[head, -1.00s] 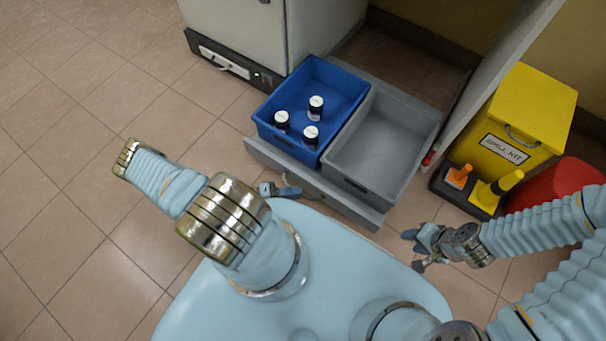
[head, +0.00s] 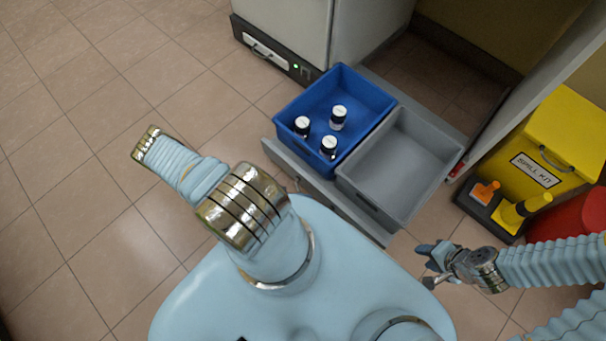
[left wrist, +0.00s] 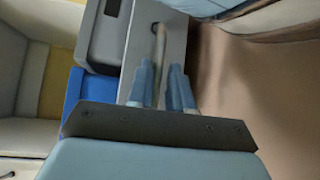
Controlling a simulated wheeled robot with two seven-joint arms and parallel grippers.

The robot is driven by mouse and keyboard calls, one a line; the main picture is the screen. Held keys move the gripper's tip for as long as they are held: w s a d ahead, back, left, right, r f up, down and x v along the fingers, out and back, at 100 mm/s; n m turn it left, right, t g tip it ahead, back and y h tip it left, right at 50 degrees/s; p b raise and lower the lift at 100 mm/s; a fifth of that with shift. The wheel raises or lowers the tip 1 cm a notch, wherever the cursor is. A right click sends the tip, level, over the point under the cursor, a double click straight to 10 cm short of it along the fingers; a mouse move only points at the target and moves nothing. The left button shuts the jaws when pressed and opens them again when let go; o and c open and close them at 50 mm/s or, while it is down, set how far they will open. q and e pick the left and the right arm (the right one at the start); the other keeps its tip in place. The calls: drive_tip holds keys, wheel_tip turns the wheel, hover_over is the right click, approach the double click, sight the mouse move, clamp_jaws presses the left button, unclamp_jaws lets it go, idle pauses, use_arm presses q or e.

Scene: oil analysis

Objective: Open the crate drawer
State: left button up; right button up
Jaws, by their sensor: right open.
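The drawer stands pulled out, its grey front (head: 318,185) facing my base. In it sit a blue crate (head: 290,113) with several dark, white-capped bottles and an empty grey crate (head: 432,150). In the left wrist view my left gripper (left wrist: 160,72) has its two blue fingers on either side of a thin pale handle (left wrist: 159,38) on the grey drawer front (left wrist: 176,30). Whether the fingers press on it cannot be made out. In the head view this gripper is hidden behind my arm. My right gripper (head: 430,265) is open and empty, right of the drawer's near corner.
A pale cabinet (head: 283,25) with a dark base stands behind and left of the drawer. A yellow spill kit box (head: 550,130), a dark caddy (head: 490,213) with yellow and orange items, and a red container (head: 590,212) stand at right. The tiled floor at left is clear.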

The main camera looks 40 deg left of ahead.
use_arm(q)
drive_tip(key=shift+o, duration=1.4)
drive_tip(key=shift+r, duration=0.1)
drive_tip(key=v, duration=1.3)
drive_tip(key=shift+s+a+b, duration=0.25)
drive_tip(key=shift+s+b, duration=0.05)
drive_tip(key=shift+b, duration=0.05)
